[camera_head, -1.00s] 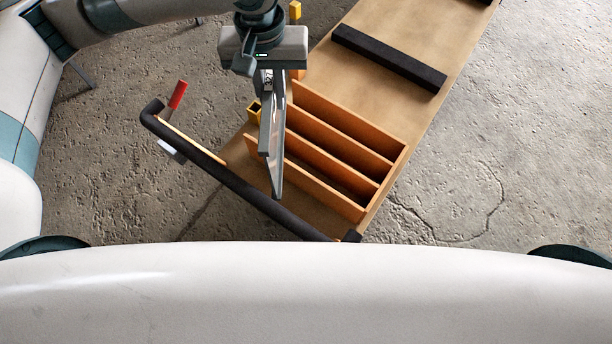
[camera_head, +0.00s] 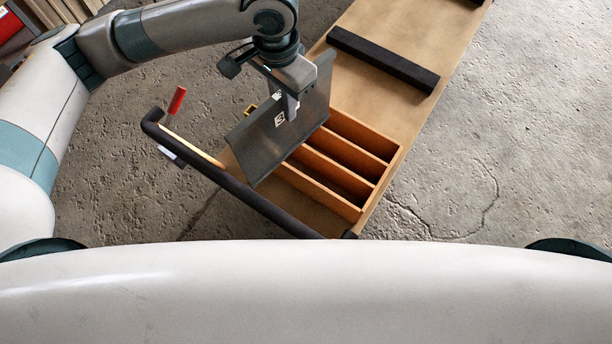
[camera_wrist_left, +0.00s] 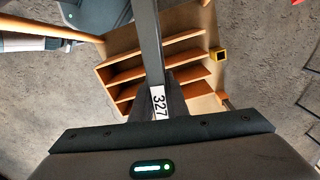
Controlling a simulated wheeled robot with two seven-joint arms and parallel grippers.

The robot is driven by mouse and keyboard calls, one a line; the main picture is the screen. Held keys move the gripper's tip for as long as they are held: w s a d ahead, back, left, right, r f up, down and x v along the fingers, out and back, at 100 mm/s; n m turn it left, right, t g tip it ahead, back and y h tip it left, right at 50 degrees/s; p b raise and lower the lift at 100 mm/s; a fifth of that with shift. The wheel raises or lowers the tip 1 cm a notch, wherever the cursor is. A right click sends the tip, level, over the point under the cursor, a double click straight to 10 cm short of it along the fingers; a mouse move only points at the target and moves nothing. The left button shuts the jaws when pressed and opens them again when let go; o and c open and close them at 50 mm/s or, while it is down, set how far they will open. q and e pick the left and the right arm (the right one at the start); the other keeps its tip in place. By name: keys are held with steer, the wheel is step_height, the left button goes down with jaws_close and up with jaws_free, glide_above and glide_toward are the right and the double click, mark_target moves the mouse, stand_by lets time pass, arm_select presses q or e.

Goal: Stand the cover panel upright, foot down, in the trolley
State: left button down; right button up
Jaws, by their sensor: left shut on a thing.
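The cover panel (camera_head: 262,138) is a dark grey metal sheet with a bent edge and a small white label. My left gripper (camera_head: 290,108) is shut on its upper edge and holds it over the trolley (camera_head: 385,38). The trolley has a brown deck and an orange slotted rack (camera_head: 382,146) at its near end. The panel hides the rack's left part. In the left wrist view the panel (camera_wrist_left: 150,45) shows edge-on with a label reading 327, and the rack (camera_wrist_left: 185,42) lies beyond it. I cannot tell whether the panel touches the rack. The right gripper is not in view.
A black bar (camera_head: 382,58) lies across the deck. A small yellow block (camera_wrist_left: 217,54) is beside the rack. Concrete floor surrounds the trolley.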

mark_target(298, 112)
arm_select(q)
steer(key=m, duration=0.3)
steer(key=d+f+m+p, duration=0.1)
steer(key=m, duration=0.1)
steer(key=d+f+m+p, duration=0.1)
steer(key=m, duration=0.2)
steer(key=shift+d+f+m, duration=0.15)
steer(key=shift+d+m, duration=0.1)
steer(key=shift+m, duration=0.05)
steer(key=f+m, duration=0.2)
steer(key=d+f+m, duration=0.1)
steer(key=m, duration=0.2)
steer(key=f+m, duration=0.2)
steer(key=shift+s+d+f+m, duration=0.3)
steer(key=shift+d, duration=0.05)
